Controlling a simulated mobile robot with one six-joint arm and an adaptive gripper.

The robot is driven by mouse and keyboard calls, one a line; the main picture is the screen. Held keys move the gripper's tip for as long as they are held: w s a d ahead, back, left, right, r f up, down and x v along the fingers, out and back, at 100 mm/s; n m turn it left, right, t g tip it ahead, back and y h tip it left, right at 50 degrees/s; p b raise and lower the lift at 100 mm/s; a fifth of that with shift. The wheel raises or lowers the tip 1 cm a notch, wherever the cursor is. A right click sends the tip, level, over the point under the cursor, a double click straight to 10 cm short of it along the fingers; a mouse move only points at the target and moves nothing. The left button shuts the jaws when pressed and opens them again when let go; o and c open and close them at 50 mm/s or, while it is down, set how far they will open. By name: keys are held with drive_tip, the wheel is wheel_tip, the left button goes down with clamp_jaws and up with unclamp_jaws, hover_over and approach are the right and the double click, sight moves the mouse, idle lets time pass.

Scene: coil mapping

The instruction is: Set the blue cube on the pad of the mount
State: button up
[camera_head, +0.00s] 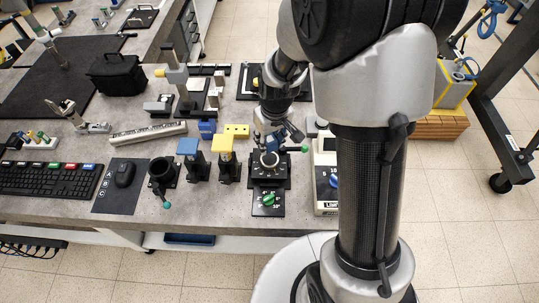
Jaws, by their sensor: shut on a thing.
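My gripper (272,138) points down over the black mount (268,182) near the front edge of the bench. It is shut on a small blue thing, most likely the blue cube (280,134), which shows only in part between the fingers. The mount has a pale ring on top and a green knob on its front plate. The fingers are close above the ring; whether the cube touches the mount cannot be told. The mount's pad is not clearly visible behind the gripper.
Left of the mount stand a yellow-topped post (222,144), a blue-topped post (187,146) and a black round holder (163,172). Behind them lie a blue block (207,128) and a yellow block (237,131). A white-and-black device (327,175) stands close on the right.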

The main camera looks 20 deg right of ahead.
sight(270, 159)
drive_tip(key=shift+f+b, duration=0.8)
drive_tip(key=shift+f, duration=2.3)
drive_tip(key=shift+f, duration=0.2)
drive_tip(key=o, duration=1.1)
drive_tip(key=shift+r, duration=0.15)
